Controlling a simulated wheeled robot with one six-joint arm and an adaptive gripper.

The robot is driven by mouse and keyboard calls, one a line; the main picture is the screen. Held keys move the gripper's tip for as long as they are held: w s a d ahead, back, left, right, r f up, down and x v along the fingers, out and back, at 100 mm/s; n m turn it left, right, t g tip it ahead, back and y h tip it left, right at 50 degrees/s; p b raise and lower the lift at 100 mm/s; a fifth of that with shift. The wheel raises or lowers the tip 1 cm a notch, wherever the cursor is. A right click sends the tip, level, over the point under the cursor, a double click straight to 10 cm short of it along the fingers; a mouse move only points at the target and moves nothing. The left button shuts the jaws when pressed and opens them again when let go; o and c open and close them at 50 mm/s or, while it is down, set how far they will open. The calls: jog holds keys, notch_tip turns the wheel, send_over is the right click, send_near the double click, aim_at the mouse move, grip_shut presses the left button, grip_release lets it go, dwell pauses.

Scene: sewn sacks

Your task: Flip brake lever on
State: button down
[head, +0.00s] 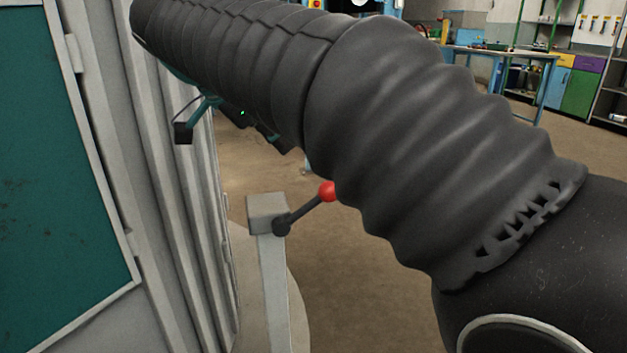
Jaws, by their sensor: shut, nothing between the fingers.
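The brake lever is a short dark rod (304,212) with a red ball knob (327,191). It pivots on the head of a grey post (266,214) and slants up to the right. My black-sleeved arm crosses above it, and its edge in the picture comes right up to the knob; I cannot tell the gap in depth. My gripper (183,133) shows partly below the arm at the upper left, as a teal link with a dark tip. It is shut and empty, up and left of the lever, apart from it in the picture. The rest of it is hidden.
A grey ribbed wall (165,180) with a teal panel (60,150) stands close on the left. A blue-legged workbench (500,52) and coloured cabinets (580,90) are at the back right. Brown floor around the post is open.

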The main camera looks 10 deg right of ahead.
aim_at(325, 188)
jog(key=x, duration=1.3)
jog(key=shift+w+d+f, duration=0.1)
jog(key=shift+d+f, duration=0.1)
jog(key=shift+d, duration=0.05)
jog(key=shift+d+f+b, duration=0.1)
jog(key=shift+d+b, duration=0.05)
jog(key=shift+b, duration=0.15)
